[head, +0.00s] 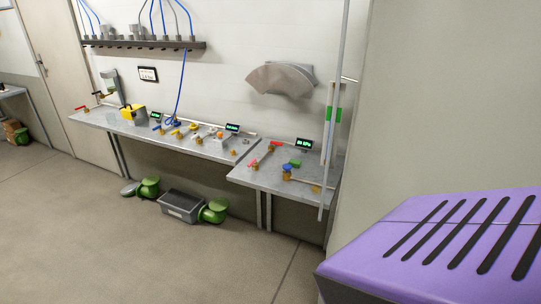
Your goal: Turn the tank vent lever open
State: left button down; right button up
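Several small valves with coloured handles stand on the grey wall benches, too small to tell which is the tank vent lever. On the right bench (245,176) are a red lever (276,144), a second red handle (254,163) and a brass valve with a blue top (287,170). On the left bench are a red lever (82,108) at the far end, a blue handle (156,127) and yellow handles (178,132). Whether any is open or shut cannot be read. No tank is clearly recognisable. Neither of my grippers is in view.
A grey crate (180,206) and green objects (212,211) lie under the benches. A purple slotted surface (400,245) fills the lower right. The floor in front is clear.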

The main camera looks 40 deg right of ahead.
aim_at(254, 161)
jog(key=i+l+z, duration=0.15)
jog(key=i+z, duration=0.3)
jog(key=i, duration=0.2)
jog(key=i+z, duration=0.45)
jog(key=i, duration=0.2)
jog(key=i+z, duration=0.2)
jog(key=z, duration=0.25)
jog(key=i+z, duration=0.25)
jog(key=z, duration=0.15)
jog(key=i+u, duration=0.1)
jog(key=i, duration=0.2)
